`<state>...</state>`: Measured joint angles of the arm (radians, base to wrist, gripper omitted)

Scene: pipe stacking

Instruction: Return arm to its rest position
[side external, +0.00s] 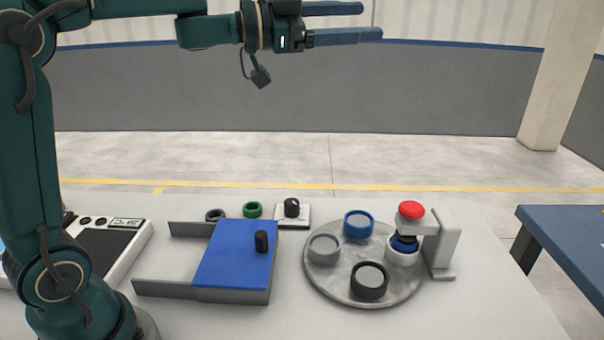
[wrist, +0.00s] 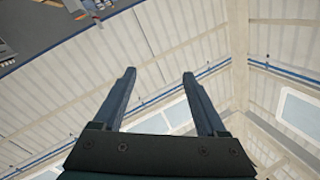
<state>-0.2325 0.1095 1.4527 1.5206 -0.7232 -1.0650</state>
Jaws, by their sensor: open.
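My gripper (side external: 350,22) is high above the table in the side external view, with its two blue fingers stretched out to the right. It is open, and nothing is between the fingers. In the wrist view the fingers (wrist: 160,105) stand apart against the wall and windows. No pipe part is near the gripper. My arm's base stands at the left of the table.
A round grey turntable (side external: 330,282) carries several cups, with a red-topped press (side external: 440,245) at its right edge. A blue sliding block (side external: 235,252) with a black knob is left of it. Black (side external: 215,215) and green (side external: 252,209) rings lie behind. The air around the gripper is clear.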

